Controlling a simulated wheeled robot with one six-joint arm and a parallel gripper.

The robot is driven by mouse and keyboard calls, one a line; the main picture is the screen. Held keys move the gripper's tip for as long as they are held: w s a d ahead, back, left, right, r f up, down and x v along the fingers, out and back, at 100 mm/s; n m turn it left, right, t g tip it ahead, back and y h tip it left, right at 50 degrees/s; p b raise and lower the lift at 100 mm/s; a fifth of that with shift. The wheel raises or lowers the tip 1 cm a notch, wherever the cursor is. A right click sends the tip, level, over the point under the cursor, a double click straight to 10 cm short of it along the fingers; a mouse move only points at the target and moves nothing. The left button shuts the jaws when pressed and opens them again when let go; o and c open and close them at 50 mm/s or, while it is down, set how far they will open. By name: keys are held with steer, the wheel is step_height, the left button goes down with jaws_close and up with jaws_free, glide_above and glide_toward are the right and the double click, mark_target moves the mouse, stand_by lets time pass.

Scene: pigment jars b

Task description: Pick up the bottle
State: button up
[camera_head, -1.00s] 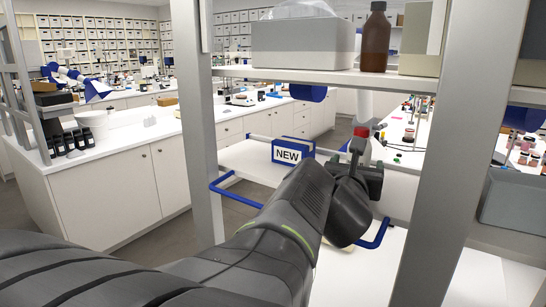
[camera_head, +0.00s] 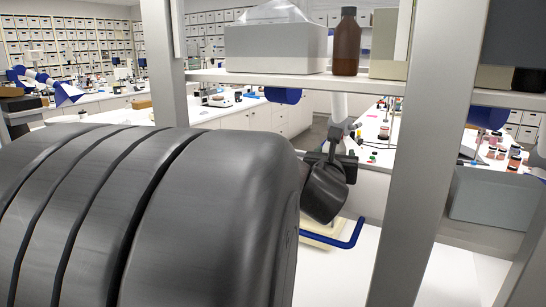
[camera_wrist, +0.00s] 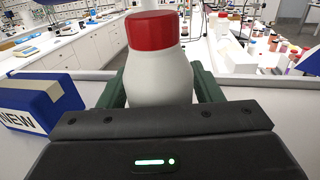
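The bottle (camera_wrist: 158,78) is white with a red cap (camera_wrist: 154,29) and stands upright right in front of my gripper in the wrist view. The green fingers of my gripper (camera_wrist: 160,92) lie along its left and right sides with no clear gap, so it looks shut on the bottle. The bottle's lower part is hidden behind the gripper body. In the head view my gripper (camera_head: 334,146) is over the lower shelf, below the upper shelf. I cannot clearly make out the bottle there.
A blue and white NEW box (camera_wrist: 40,103) sits left of the bottle. My arm hides it in the head view. The upper shelf (camera_head: 300,78) carries a brown bottle (camera_head: 346,42) and a grey box (camera_head: 275,48). A post (camera_head: 428,150) stands right of my gripper, and a blue rail (camera_head: 345,238) below it.

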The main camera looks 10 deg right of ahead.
steer(key=c, duration=0.7)
steer(key=shift+r, duration=0.1)
